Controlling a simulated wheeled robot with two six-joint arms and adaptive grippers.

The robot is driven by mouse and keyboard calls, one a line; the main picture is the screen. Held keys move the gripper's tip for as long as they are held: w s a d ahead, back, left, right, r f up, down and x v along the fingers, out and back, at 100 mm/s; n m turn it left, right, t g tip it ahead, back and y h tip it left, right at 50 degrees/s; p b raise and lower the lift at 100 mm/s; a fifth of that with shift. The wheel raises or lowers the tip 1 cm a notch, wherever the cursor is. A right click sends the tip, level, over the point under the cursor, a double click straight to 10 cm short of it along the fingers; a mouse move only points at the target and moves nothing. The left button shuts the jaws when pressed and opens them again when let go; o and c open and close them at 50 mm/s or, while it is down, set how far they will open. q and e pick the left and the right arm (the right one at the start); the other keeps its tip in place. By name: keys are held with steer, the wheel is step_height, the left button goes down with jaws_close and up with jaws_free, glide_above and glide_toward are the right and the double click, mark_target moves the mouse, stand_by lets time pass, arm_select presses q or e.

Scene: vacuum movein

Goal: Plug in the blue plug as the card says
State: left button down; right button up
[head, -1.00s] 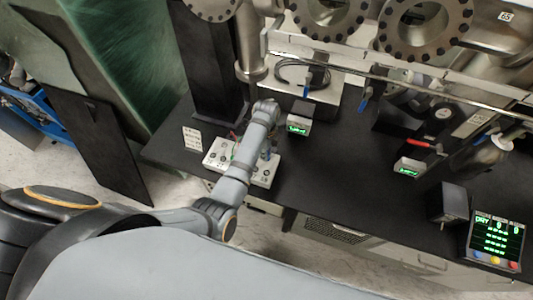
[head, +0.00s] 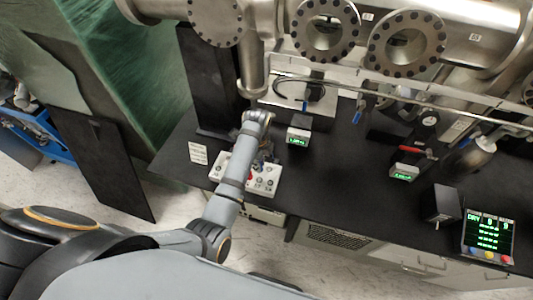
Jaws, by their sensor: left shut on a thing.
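A white socket panel (head: 262,183) with several round sockets and a red part lies on the black bench at the left. My left arm reaches across its middle and hides part of it. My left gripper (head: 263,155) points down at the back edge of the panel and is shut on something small. The blue plug is too hidden behind the wrist to make out clearly. I cannot tell whether it touches a socket. A white card (head: 198,153) with small print lies left of the panel; its text is too small to read. My right gripper is not in view.
A small green-lit gauge box (head: 298,138) stands right of the gripper. Steel vacuum pipes and flanges (head: 326,37) fill the back. A status screen (head: 487,236) and a red-handled valve (head: 418,152) are at the right. The bench middle (head: 345,190) is clear.

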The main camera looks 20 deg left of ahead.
arm_select(q)
steer(key=shift+s+a+r, duration=0.1)
steer(key=shift+s, duration=0.3)
steer(key=shift+f, duration=0.8)
steer(key=shift+w+f, duration=0.2)
steer(key=shift+f, duration=1.55)
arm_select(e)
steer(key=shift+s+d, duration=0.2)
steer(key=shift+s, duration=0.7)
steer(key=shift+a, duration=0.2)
arm_select(q)
steer(key=shift+f, duration=0.45)
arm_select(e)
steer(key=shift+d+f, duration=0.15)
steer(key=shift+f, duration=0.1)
arm_select(q)
steer(key=shift+f+b, duration=0.5)
steer(key=shift+f, duration=0.15)
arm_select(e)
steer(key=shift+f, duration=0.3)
